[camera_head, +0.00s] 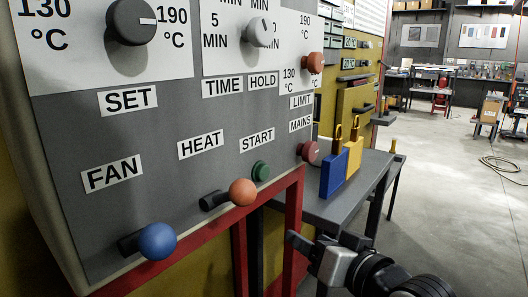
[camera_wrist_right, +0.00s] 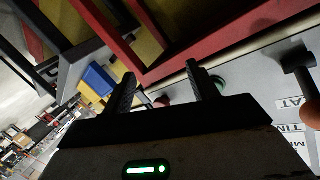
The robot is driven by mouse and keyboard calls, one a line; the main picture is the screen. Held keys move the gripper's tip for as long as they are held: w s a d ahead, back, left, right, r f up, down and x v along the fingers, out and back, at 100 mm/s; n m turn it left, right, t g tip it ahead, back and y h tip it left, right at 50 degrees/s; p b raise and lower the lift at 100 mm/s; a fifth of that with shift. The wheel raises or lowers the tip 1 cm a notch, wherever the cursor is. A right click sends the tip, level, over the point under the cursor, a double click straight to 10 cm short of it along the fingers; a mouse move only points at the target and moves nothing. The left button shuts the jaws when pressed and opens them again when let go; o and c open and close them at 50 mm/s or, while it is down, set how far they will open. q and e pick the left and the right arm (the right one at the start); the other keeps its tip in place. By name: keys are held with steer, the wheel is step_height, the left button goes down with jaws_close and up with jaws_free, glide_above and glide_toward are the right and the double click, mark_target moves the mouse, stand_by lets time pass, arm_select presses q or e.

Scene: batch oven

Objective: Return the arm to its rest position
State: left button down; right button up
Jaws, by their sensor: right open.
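My right gripper (camera_head: 306,242) is at the lower middle of the head view, in front of the red frame and below the oven panel (camera_head: 215,115). It is open, with nothing visible between the fingers. In the right wrist view its two fingers (camera_wrist_right: 161,72) stand apart, with the red frame (camera_wrist_right: 160,60) beyond them. My right forearm runs off the lower right of the head view. My left gripper is not in view.
The panel carries a blue FAN lever (camera_head: 157,241), an orange HEAT lever (camera_head: 242,192), a green START button (camera_head: 260,171) and a red MAINS knob (camera_head: 309,151). A grey table (camera_head: 335,205) holds blue (camera_head: 333,175) and yellow (camera_head: 354,157) blocks. Open floor (camera_head: 450,215) lies right.

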steer(key=s+d+f+g+h, duration=0.1)
steer(key=s+d+f, duration=0.1)
steer(key=s+f, duration=0.4)
steer(key=s+d+f+n+g+h, duration=0.1)
steer(key=s+f, duration=0.5)
steer(key=f, duration=0.7)
steer(key=s+d+f+n+g+h, duration=0.1)
steer(key=s+d+f+h, duration=0.1)
steer(key=s+f, duration=0.4)
step_height(320, 180, down, 4)
steer(key=shift+s+d+r, duration=0.1)
steer(key=shift+s+d, duration=0.1)
steer(key=shift+d, duration=0.2)
